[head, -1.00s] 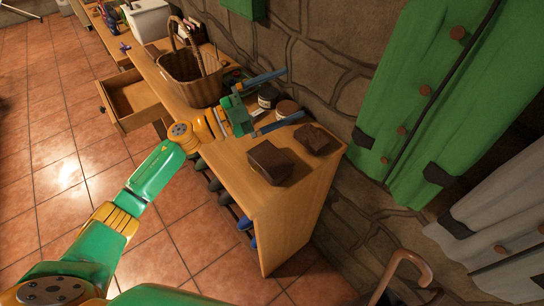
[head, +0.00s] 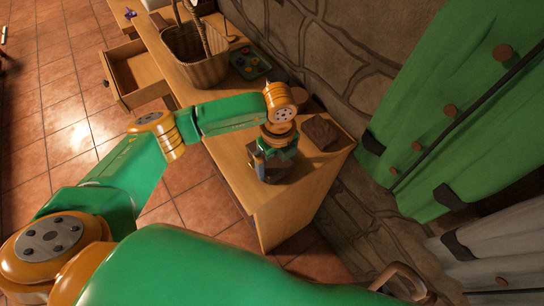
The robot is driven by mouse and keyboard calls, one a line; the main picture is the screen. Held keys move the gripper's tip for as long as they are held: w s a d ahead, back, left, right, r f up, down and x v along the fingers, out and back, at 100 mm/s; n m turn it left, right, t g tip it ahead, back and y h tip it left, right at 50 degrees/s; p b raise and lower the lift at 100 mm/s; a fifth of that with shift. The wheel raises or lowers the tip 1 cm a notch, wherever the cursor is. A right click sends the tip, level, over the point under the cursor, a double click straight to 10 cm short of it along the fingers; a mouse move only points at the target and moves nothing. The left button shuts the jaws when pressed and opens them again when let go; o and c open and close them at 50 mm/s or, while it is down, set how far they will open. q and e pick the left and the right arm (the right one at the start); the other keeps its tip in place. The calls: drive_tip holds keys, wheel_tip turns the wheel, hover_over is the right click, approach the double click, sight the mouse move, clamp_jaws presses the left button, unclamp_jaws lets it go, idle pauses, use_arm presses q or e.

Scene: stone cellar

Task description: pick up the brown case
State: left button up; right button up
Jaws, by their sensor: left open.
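The brown case (head: 286,173) is a dark box lying near the front end of the wooden counter (head: 285,205). My left gripper (head: 270,168) points down right over it, with its jaws open. The gripper hides most of the case, and I cannot tell whether the fingers touch it. A second brown, rough-topped block (head: 321,133) lies just to the right and behind, apart from the gripper. My right gripper is out of view.
A wicker basket (head: 198,62) and a tray of small colourful items (head: 250,63) stand farther back. A drawer (head: 136,73) hangs open on the left. A stone wall and green shutter (head: 440,100) lie to the right.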

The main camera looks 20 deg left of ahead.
use_arm(q)
drive_tip(key=shift+w+f, duration=0.2)
drive_tip(key=shift+w, duration=0.25)
drive_tip(key=shift+r, duration=0.2)
drive_tip(key=c, duration=1.3)
